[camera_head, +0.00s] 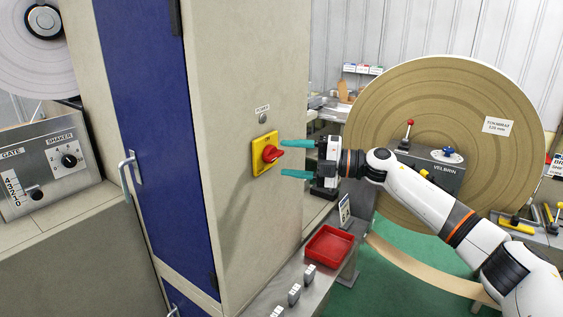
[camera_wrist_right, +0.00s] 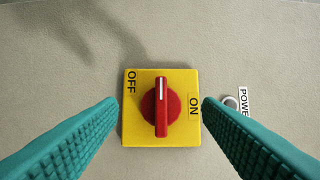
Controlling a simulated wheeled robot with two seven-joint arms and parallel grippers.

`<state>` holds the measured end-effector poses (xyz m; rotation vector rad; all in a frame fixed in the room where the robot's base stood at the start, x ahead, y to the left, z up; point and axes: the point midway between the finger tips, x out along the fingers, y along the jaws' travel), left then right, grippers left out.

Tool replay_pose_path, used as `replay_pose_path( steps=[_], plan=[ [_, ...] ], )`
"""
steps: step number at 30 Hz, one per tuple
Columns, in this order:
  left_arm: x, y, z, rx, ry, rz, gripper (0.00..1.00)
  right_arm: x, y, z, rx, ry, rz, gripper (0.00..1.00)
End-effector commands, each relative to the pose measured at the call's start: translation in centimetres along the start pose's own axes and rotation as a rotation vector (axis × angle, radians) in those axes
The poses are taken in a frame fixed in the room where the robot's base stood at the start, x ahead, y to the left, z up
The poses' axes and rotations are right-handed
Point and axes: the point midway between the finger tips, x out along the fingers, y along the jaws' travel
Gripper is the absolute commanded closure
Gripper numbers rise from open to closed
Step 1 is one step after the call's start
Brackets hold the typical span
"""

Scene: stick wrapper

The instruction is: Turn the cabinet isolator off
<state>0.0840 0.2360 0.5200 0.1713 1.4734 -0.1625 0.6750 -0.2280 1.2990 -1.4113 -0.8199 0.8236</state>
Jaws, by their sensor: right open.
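The isolator is a red rotary knob (camera_head: 271,153) on a yellow square plate (camera_head: 260,166) on the cabinet's beige side (camera_head: 262,60). In the right wrist view the knob (camera_wrist_right: 161,110) has its handle upright in the picture, its white mark toward the top. OFF is printed at the yellow plate's (camera_wrist_right: 140,136) upper left and ON at its right. My right gripper (camera_head: 281,158) is open, its teal fingers apart around the knob's sides in the head view. In the wrist view the fingertips (camera_wrist_right: 160,102) flank the plate; contact cannot be told. My left gripper is not in view.
A POWER label and round indicator (camera_head: 262,118) sit above the plate. A blue cabinet door (camera_head: 150,120) with a handle is left. A red tray (camera_head: 328,246) and small switches stand on a ledge below. A large brown reel (camera_head: 440,90) stands behind my right arm.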

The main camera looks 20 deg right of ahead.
Motion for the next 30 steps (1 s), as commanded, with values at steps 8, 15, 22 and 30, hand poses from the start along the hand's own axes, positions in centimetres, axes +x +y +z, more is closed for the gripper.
replay_pose_path(
  steps=[8, 15, 22, 30],
  plan=[
    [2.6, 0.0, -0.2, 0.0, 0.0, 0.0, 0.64, -6.0, 0.5, -0.1, -0.001, 0.003, 0.001, 0.4],
    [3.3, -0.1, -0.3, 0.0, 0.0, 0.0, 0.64, -8.5, 0.2, 0.0, 0.0, -0.001, 0.0, 0.4],
    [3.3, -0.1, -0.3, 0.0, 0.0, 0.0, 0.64, -8.8, 0.0, 0.0, 0.0, -0.001, 0.0, 0.4],
    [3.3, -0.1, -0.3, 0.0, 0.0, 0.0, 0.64, -8.7, 0.0, 0.0, 0.001, -0.001, 0.0, 0.4]
  ],
)
